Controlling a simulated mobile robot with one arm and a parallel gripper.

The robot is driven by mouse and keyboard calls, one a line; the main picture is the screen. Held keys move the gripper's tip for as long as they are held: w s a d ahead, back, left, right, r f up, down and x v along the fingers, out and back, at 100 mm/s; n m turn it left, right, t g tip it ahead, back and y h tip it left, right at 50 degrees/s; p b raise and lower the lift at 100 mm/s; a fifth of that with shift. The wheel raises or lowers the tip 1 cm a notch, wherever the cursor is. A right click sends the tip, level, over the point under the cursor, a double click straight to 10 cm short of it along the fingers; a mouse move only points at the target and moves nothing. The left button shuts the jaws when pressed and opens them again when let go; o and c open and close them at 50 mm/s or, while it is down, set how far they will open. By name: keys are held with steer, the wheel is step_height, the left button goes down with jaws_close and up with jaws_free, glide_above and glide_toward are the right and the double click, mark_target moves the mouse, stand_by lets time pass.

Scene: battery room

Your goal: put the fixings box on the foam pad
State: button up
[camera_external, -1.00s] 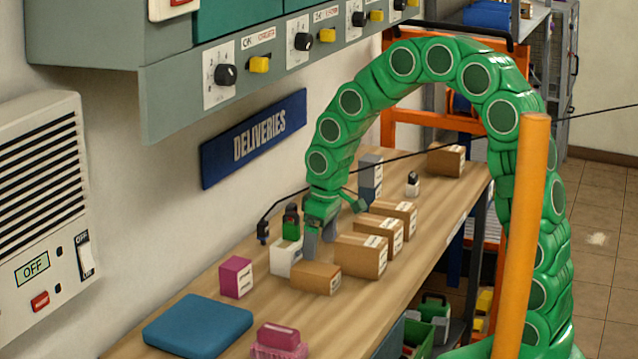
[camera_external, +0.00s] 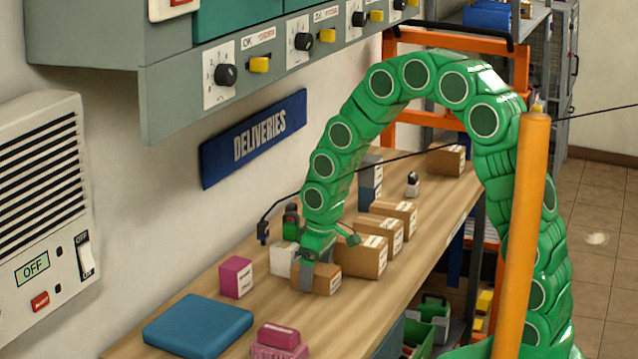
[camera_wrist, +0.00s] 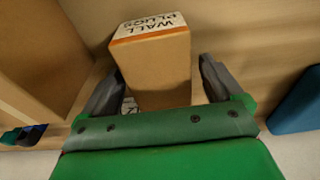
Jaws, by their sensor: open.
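A small brown cardboard box labelled "WALL PLUGS" (camera_wrist: 152,62), which I take for the fixings box, stands on the wooden table. In the external view this box (camera_external: 327,281) is partly hidden by my gripper (camera_external: 307,275). In the wrist view my gripper (camera_wrist: 158,84) is open, with one grey finger on each side of the box's near part. I cannot tell whether either finger touches it. The flat blue foam pad (camera_external: 198,326) lies at the table's near left, with nothing on it. Its edge also shows at the right of the wrist view (camera_wrist: 299,103).
Larger brown cartons (camera_external: 362,256) stand in a row just right of the box. A white box (camera_external: 282,259) is close behind it. A magenta box (camera_external: 236,277) stands behind the pad, and a pink item (camera_external: 279,337) sits right of it.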

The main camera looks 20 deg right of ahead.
mark_target(316, 268)
steer(key=shift+c, duration=0.2)
steer(key=c, duration=1.2)
steer(key=shift+r, duration=0.1)
steer(key=shift+c, duration=0.2)
steer(key=shift+r, duration=0.6)
step_height(316, 268, up, 2)
steer(key=shift+s+d+r, duration=0.1)
steer(key=shift+s+r, duration=0.05)
steer(key=s+d+r, duration=0.7)
steer(key=s+r, duration=0.2)
steer(key=s, duration=0.2)
steer(key=shift+s+r, duration=0.2)
steer(key=shift+s, duration=0.2)
